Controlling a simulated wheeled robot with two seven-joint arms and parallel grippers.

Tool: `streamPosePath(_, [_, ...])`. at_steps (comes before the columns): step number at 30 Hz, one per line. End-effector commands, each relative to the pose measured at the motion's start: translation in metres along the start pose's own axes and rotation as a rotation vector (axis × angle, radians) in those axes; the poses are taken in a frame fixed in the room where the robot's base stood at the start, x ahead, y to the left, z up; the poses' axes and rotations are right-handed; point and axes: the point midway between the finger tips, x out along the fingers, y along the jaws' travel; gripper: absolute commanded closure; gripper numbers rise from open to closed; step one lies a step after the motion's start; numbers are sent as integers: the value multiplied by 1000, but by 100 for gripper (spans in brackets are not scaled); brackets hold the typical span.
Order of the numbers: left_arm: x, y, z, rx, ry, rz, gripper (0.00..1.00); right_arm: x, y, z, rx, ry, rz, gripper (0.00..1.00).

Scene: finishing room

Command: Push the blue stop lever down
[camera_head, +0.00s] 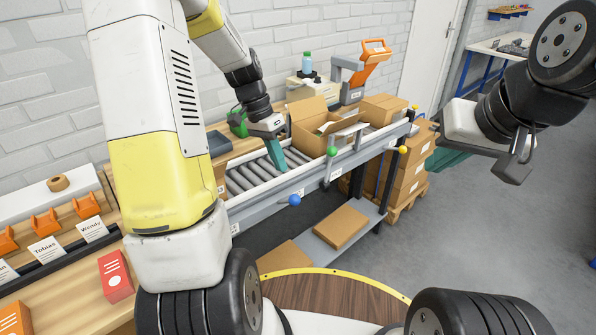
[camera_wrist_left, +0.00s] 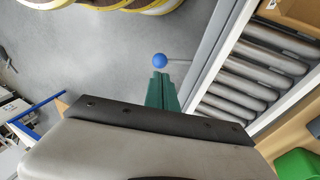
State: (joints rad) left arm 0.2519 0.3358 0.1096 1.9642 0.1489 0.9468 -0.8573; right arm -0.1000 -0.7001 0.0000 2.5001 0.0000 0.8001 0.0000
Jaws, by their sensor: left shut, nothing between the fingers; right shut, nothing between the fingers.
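The blue stop lever (camera_head: 295,199) has a round blue knob and sticks out from the near side rail of the roller conveyor (camera_head: 262,192). My left gripper (camera_head: 277,160) has teal fingers, shut and empty. They are above the rollers, up and left of the blue knob in the head view. In the left wrist view, the blue knob (camera_wrist_left: 159,60) shows just beyond the shut fingertips (camera_wrist_left: 160,82), with its thin rod running right to the rail. I see no clear contact between them. My right gripper (camera_head: 449,159) is shut and empty, off to the right, away from the conveyor.
A green-knobbed lever (camera_head: 331,151) and a yellow-knobbed one (camera_head: 403,149) stand farther along the rail. An open carton (camera_head: 308,122) sits on the conveyor beyond my left gripper. A flat box (camera_head: 341,226) lies on the lower shelf.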

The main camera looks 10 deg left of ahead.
Motion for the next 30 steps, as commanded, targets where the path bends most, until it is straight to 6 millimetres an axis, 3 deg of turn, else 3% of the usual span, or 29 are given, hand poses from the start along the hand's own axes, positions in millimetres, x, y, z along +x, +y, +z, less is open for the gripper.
streamPosePath(6, [47, 1, 1, 1, -3, 3, 100, 0, 0, 0, 0, 0, 0, 100])
streamPosePath(12, [72, 0, 0, 0, -1, 1, 100, 0, 0, 0, 0, 0, 0, 100])
streamPosePath(30, [85, 4, 1, 9, -5, -35, 100, 0, 0, 0, 0, 0, 0, 100])
